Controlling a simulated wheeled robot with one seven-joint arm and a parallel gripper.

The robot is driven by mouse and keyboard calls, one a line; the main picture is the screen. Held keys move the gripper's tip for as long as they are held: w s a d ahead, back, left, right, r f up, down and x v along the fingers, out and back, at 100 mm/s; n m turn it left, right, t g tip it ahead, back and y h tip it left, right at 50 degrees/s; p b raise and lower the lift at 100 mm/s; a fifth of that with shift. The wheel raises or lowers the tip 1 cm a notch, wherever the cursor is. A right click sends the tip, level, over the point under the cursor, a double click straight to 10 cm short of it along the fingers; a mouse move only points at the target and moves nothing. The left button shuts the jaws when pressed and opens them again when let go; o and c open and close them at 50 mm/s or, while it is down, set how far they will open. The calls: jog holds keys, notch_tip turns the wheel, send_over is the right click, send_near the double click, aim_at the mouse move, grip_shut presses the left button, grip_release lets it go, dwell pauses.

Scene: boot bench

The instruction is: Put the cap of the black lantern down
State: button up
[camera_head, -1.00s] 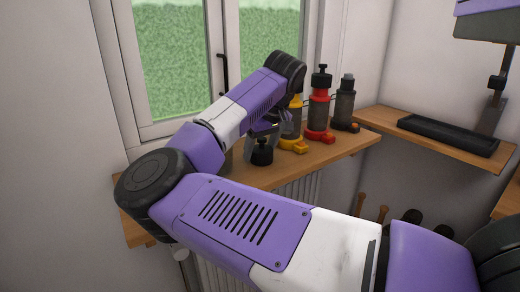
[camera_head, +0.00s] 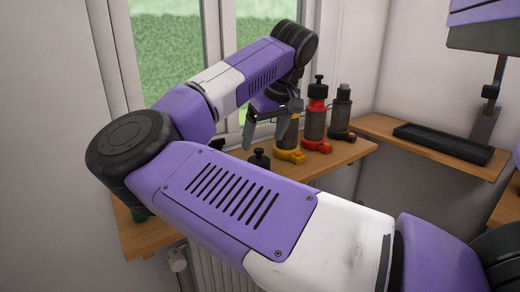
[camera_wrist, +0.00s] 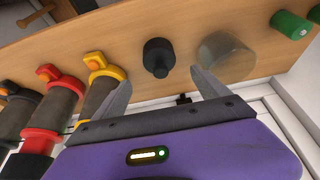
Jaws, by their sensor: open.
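A black cap (camera_head: 258,160) with a small knob stands on the wooden window shelf; it also shows in the wrist view (camera_wrist: 158,57). My gripper (camera_head: 267,130) is open and empty above the cap and apart from it; its two fingers also show in the wrist view (camera_wrist: 163,90). A dark lantern (camera_head: 342,112) with a black base and grey top stands at the right end of a row of lanterns. Its base is at the left edge of the wrist view (camera_wrist: 18,112).
A red lantern (camera_head: 315,118) and a yellow lantern (camera_head: 288,138) stand right of the cap. A clear glass (camera_wrist: 226,56) and green pieces (camera_wrist: 291,25) are on the shelf (camera_wrist: 120,30) on the cap's other side. A black tray (camera_head: 443,143) lies on the right shelf.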

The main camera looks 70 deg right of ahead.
jog(key=shift+v, duration=1.65)
